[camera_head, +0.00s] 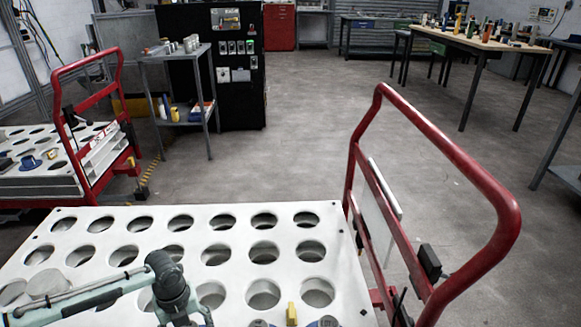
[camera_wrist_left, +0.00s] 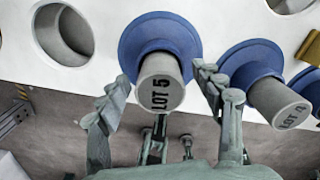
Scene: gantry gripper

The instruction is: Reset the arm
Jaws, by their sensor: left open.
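My left arm (camera_head: 95,292) reaches in from the left over the white perforated tray top (camera_head: 205,240). In the left wrist view, my left gripper (camera_wrist_left: 163,82) is open, with one finger on each side of a grey cylinder (camera_wrist_left: 161,85) marked LOT 5 that has a wide blue flange. I cannot tell whether the fingers touch it. A second grey cylinder with a blue flange (camera_wrist_left: 278,103), marked LOT 4, is close to the right finger. My right gripper is not in view.
A red handle frame (camera_head: 440,150) rises at the tray's right side. A yellow piece (camera_head: 291,314) stands at the tray's lower edge. Another white perforated cart (camera_head: 30,185) is at left, and a grey shelf cart (camera_head: 180,90) stands behind. The floor (camera_head: 300,120) beyond is clear.

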